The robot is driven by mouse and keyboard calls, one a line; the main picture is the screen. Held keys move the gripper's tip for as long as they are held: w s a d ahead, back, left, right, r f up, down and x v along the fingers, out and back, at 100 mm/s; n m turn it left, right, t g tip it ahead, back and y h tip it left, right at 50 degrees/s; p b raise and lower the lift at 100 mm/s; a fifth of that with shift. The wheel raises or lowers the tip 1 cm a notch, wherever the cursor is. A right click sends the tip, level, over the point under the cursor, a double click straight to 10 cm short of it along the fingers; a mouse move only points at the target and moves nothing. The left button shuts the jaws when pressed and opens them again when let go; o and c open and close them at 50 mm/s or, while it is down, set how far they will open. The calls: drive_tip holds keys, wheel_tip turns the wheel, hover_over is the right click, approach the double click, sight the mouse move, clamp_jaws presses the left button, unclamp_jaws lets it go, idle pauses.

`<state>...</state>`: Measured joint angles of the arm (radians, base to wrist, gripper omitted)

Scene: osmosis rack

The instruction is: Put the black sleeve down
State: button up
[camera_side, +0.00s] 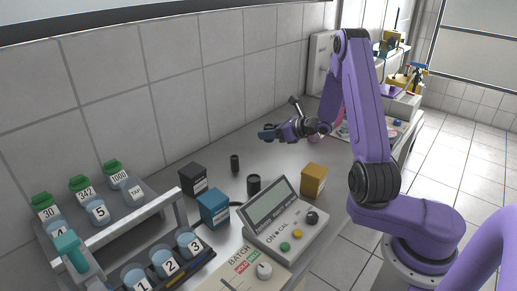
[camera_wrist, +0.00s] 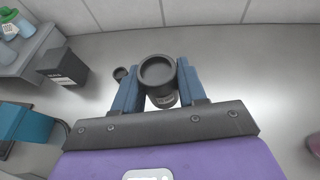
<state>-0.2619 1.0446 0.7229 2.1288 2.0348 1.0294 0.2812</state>
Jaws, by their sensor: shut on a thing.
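The black sleeve (camera_wrist: 157,73) is a round, dark cylinder between the two blue fingers of my gripper (camera_wrist: 159,85) in the wrist view. Its open round top faces the wrist camera. A dark shape with a pale label shows just below its rim; I cannot tell whether it is part of the sleeve. In the side view my gripper (camera_side: 270,132) is above the bench, and the sleeve in it cannot be made out clearly. My gripper is shut on the sleeve.
A narrow black cylinder (camera_side: 234,163) and a wider one (camera_side: 253,184) stand on the bench (camera_side: 222,147). Black (camera_side: 193,181), teal (camera_side: 213,209) and orange (camera_side: 313,181) boxes stand around them. A console (camera_side: 285,222) and a bottle rack (camera_side: 110,235) are nearer. Bench by the wall is clear.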

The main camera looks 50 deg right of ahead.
hover_over(258, 155)
wheel_tip(258, 155, down, 7)
drive_tip(key=shift+s+r, duration=0.1)
drive_tip(key=shift+r, duration=0.05)
drive_tip(key=shift+f, duration=1.55)
drive_tip(key=shift+f, duration=0.15)
drive_tip(key=o, duration=1)
drive_tip(key=shift+o, duration=0.2)
